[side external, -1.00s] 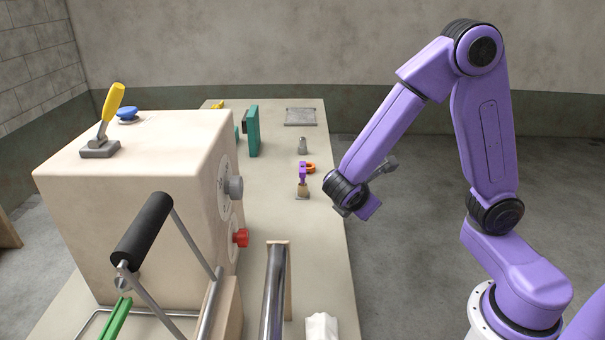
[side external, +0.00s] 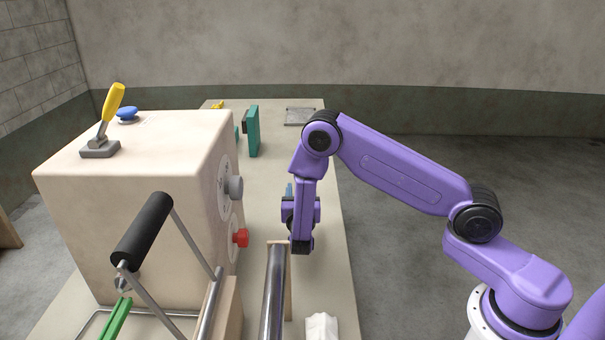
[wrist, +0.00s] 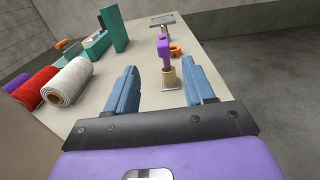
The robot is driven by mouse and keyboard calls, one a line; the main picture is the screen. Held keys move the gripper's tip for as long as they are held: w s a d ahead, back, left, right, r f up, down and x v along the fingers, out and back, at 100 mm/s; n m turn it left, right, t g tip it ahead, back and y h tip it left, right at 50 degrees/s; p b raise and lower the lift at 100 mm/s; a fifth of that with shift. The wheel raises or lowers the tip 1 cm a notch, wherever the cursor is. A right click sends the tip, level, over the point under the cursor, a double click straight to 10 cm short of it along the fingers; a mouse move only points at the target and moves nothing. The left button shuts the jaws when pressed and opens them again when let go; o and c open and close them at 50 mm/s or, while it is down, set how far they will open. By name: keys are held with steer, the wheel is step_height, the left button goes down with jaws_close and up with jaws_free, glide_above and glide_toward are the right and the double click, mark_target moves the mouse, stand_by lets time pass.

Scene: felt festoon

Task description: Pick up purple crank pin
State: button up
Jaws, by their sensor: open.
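The purple crank pin (wrist: 163,46) stands upright in a tan holder (wrist: 168,78) on a small grey plate in the wrist view. My gripper (wrist: 159,68) is open and empty, its two blue fingers spread either side of the holder's line of sight. The pin appears beyond the fingertips, roughly centred between them, and nothing is held. In the side external view my gripper (side external: 289,190) is over the table, with a blue finger showing; my arm hides the pin there.
An orange ring (wrist: 176,50) lies right beside the pin. Teal blocks (wrist: 114,29) and yarn spools, white (wrist: 70,82) and red, are on the left. A big beige box (side external: 130,210) with a red knob (side external: 241,237) stands left of my arm. A metal roller (side external: 272,290) is in front.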

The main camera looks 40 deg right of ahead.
steer(key=x, duration=1)
steer(key=shift+w+d+f, duration=0.1)
steer(key=shift+w+d, duration=0.05)
steer(key=shift+d, duration=0.1)
steer(key=shift+f+x, duration=0.2)
steer(key=shift+x, duration=2.45)
steer(key=shift+d, duration=0.1)
jaws_close()
